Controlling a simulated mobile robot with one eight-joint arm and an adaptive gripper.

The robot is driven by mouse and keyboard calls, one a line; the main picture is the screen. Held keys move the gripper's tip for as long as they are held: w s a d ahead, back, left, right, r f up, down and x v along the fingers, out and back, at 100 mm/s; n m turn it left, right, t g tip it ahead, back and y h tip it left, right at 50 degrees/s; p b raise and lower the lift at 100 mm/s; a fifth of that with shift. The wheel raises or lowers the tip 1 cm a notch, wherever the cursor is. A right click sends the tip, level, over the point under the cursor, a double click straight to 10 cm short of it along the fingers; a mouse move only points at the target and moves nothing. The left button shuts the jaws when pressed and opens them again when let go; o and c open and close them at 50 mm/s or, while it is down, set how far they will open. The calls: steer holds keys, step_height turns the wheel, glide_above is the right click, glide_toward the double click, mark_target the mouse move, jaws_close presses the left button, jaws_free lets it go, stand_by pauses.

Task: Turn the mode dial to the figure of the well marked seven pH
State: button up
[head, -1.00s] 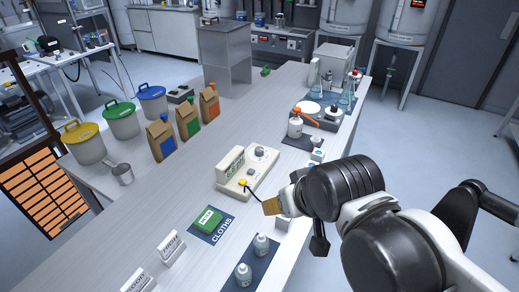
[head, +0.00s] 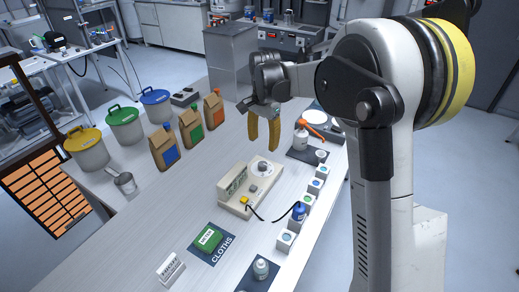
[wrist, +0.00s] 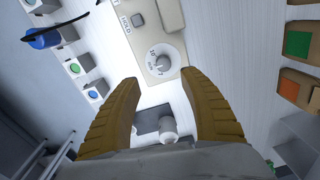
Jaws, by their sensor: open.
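The cream meter (head: 232,203) stands on the bench with a raised display and a white round dial (head: 262,168) at its far end. My gripper (head: 263,145) is open and empty, tan fingers pointing down above the dial end. In the wrist view its fingertips (wrist: 161,78) are spread on either side below the dial. Small white wells (head: 315,186) with coloured tops line the right; their markings are unreadable.
Bags (head: 190,127) and lidded buckets (head: 124,124) are left.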

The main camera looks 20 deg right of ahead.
mark_target(262, 163)
steer(key=shift+m, duration=0.3)
steer(key=f+b, duration=0.1)
steer(key=f, duration=0.3)
steer(key=w+f+b, duration=0.1)
steer(key=f, duration=0.3)
steer(key=f+b, duration=0.1)
steer(key=f, duration=0.3)
steer(key=shift+w+d+f, duration=0.1)
steer(key=shift+w+f, duration=0.1)
jaws_close()
